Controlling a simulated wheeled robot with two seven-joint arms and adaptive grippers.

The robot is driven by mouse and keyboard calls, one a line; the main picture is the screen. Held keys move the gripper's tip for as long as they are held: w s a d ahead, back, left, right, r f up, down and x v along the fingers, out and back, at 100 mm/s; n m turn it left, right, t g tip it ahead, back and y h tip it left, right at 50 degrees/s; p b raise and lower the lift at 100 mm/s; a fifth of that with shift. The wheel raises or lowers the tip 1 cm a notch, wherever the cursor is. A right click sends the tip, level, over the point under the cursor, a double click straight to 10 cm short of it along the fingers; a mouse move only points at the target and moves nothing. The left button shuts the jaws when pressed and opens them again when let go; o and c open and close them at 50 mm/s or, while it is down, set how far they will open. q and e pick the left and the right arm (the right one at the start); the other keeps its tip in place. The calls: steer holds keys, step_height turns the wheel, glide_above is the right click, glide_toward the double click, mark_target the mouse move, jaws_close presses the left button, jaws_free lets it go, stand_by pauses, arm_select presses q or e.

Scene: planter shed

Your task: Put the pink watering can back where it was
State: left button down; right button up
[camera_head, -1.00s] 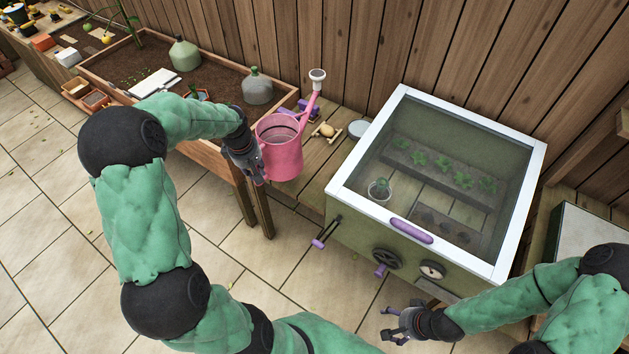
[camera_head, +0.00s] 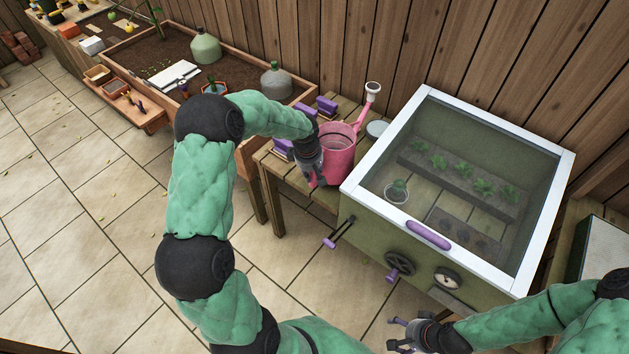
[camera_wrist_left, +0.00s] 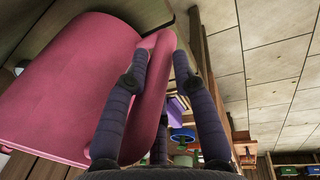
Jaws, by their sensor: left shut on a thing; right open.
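The pink watering can (camera_head: 338,158) is upright over the wooden bench (camera_head: 318,197), just left of the glass-topped green box. Its spout with a white rose points up and right. My left gripper (camera_head: 316,180) is at the can's left side, shut on its handle. In the left wrist view, the dark fingers (camera_wrist_left: 155,80) are around the pink handle (camera_wrist_left: 158,105), with the can body (camera_wrist_left: 65,85) to the left. Whether the can's base touches the bench is hard to tell. My right gripper (camera_head: 397,335) is open and empty, low in front of the green box.
The green box (camera_head: 400,235) stands close right of the can, with a purple handle (camera_head: 428,236) and knobs. Purple items (camera_head: 326,106) and a round grey lid (camera_head: 377,129) lie on the bench. A soil-filled planter (camera_head: 250,93) is behind left.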

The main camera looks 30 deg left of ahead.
mark_target(314, 179)
arm_select(q)
steer(key=shift+w+d+f, duration=0.25)
steer(key=shift+w+f, duration=0.1)
steer(key=shift+w, duration=0.05)
step_height(314, 179, down, 3)
steer(key=shift+f+b, duration=0.1)
steer(key=shift+b, duration=0.7)
steer(key=c, duration=1)
jaws_free()
steer(key=shift+s, duration=0.15)
step_height(314, 179, up, 12)
steer(key=s+p, duration=0.2)
steer(key=p, duration=0.1)
steer(key=shift+d+f, duration=0.1)
